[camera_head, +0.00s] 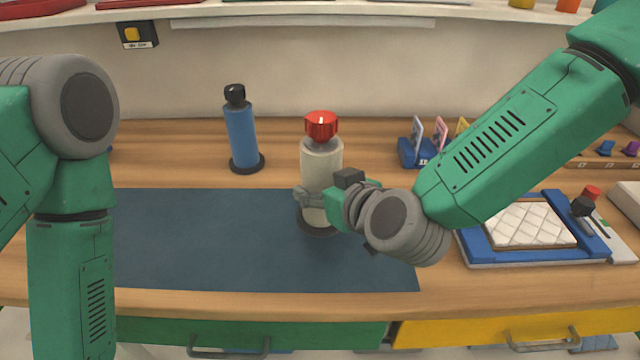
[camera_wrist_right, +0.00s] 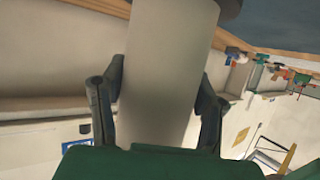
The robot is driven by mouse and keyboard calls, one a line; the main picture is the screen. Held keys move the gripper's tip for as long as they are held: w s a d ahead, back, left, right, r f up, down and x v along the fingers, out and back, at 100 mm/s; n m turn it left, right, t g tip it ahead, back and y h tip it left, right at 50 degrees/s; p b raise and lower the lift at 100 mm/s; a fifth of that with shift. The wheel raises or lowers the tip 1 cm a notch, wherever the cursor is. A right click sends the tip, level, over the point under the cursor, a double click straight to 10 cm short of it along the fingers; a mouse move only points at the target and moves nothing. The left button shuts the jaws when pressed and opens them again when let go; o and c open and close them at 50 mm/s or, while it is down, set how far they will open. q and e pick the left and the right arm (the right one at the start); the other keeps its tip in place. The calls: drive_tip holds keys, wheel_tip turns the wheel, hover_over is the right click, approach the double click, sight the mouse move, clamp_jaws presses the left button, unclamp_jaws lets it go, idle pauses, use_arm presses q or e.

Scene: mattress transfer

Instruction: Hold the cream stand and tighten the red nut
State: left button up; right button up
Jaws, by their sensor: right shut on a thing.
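The cream stand (camera_head: 321,160) is upright on a dark round base at the back edge of the blue mat. The red nut (camera_head: 321,125) sits on its top. My right gripper (camera_head: 308,198) is shut on the lower part of the cream stand, reaching in from the right. In the right wrist view the cream stand (camera_wrist_right: 160,75) runs between the two fingers (camera_wrist_right: 158,105). The red nut is not visible in the wrist view. My left arm comes down at the left of the head view, and its gripper is out of the picture.
A blue stand (camera_head: 242,138) with a black top is left of the cream stand. The blue mat (camera_head: 200,245) is otherwise clear. A blue tray (camera_head: 475,246) with a white quilted pad (camera_head: 530,226) lies at right. A blue card holder (camera_head: 410,153) stands behind my right arm.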

drive_tip(key=shift+f+b, duration=1.55)
drive_tip(key=shift+f, duration=0.85)
